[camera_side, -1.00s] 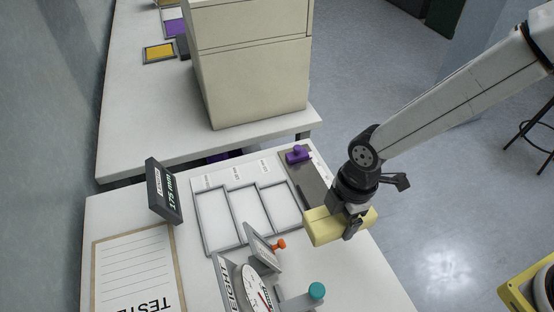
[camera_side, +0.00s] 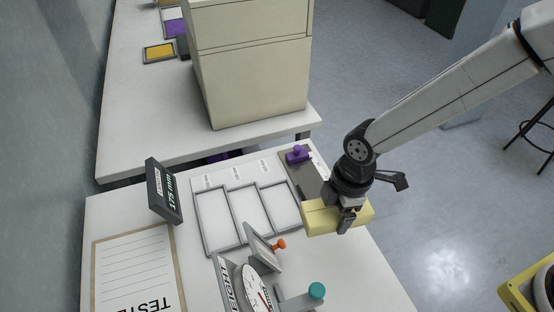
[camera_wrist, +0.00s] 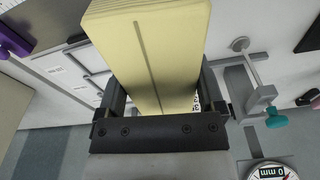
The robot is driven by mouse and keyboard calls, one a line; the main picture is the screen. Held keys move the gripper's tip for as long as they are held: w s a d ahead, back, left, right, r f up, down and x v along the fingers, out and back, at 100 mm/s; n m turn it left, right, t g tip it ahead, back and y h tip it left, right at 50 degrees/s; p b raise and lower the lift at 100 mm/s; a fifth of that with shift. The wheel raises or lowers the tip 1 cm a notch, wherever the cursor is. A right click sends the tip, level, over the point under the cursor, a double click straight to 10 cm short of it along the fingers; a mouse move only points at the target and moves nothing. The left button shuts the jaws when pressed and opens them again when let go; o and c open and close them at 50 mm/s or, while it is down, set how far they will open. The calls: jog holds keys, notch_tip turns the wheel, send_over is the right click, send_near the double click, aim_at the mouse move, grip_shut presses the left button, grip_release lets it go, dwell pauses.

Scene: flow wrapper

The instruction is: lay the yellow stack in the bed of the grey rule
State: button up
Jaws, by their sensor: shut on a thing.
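The yellow stack (camera_side: 319,221) is a pale yellow block, held across my gripper (camera_side: 347,219) above the right edge of the near table. My gripper is shut on it, with a finger on each side. In the wrist view the yellow stack (camera_wrist: 175,50) fills the middle between the jaws. The grey rule (camera_side: 312,178) is a flat grey plate with a purple slider (camera_side: 298,154) at its far end. It lies behind and left of the stack, and its near end is partly hidden by my gripper and the stack. The purple slider also shows in the wrist view (camera_wrist: 12,40).
A grey tray frame with several bays (camera_side: 238,249) lies left of the rule. A dial gauge (camera_side: 256,288), an orange knob (camera_side: 279,244) and a teal knob (camera_side: 316,291) stand in front. A 175 mm display (camera_side: 164,191) is at left. A beige cabinet (camera_side: 255,70) stands behind.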

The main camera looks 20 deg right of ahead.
jog(key=shift+w+m, duration=0.85)
jog(key=shift+m, duration=0.05)
jog(key=w+d+m+t+h, duration=0.1)
jog(key=w+d+m, duration=0.2)
jog(key=w+m, duration=0.9)
jog(key=shift+w+f+m, duration=0.2)
jog(key=shift+w+m, duration=0.05)
jog(key=shift+m, duration=1.05)
jog(key=shift+f, duration=0.1)
jog(key=shift+f, duration=3.8)
jog(key=o, duration=0.9)
jog(key=shift+o, duration=0.2)
